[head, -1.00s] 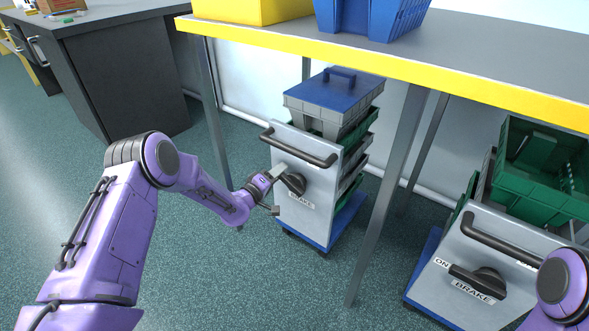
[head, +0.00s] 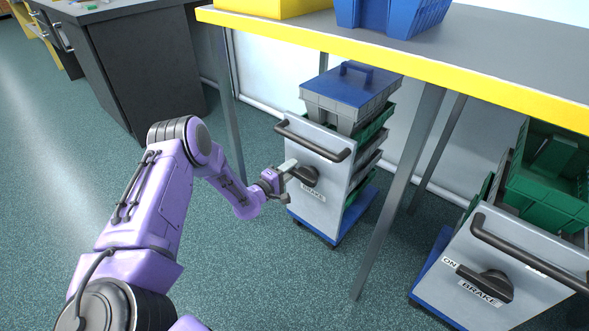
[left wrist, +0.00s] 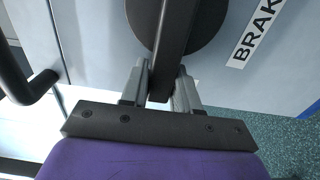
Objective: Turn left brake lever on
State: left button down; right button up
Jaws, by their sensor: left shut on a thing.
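The left brake lever (head: 306,175) is a black knob with a bar handle on the grey front panel of the left cart (head: 330,168), above a BRAKE label (head: 312,191). My left gripper (head: 288,172) is at the lever. In the left wrist view the gripper's two fingers (left wrist: 160,88) are on either side of the lever's bar (left wrist: 172,45) and shut on it. The round base of the lever and part of the BRAKE label show there too. The ON label of this cart is not visible in the head view. My right gripper is out of view.
A black handle (head: 313,140) crosses the left cart above the lever. Its stacked trays stand under the yellow-edged table (head: 400,62), whose grey leg (head: 398,190) is to the right. A second cart (head: 500,275) with its own lever (head: 486,284) stands at the right. Floor in front is clear.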

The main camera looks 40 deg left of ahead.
pick_arm(q)
jog(key=c, duration=0.9)
grip_release()
jog(key=s+p, duration=0.1)
jog(key=s, duration=0.2)
jog(key=s+p, duration=0.1)
jog(key=s, duration=0.3)
jog(key=s+a, duration=0.1)
jog(key=s, duration=0.2)
jog(key=shift+s+a+p, duration=0.1)
jog(key=shift+s+p, duration=0.15)
jog(key=shift+p, duration=0.15)
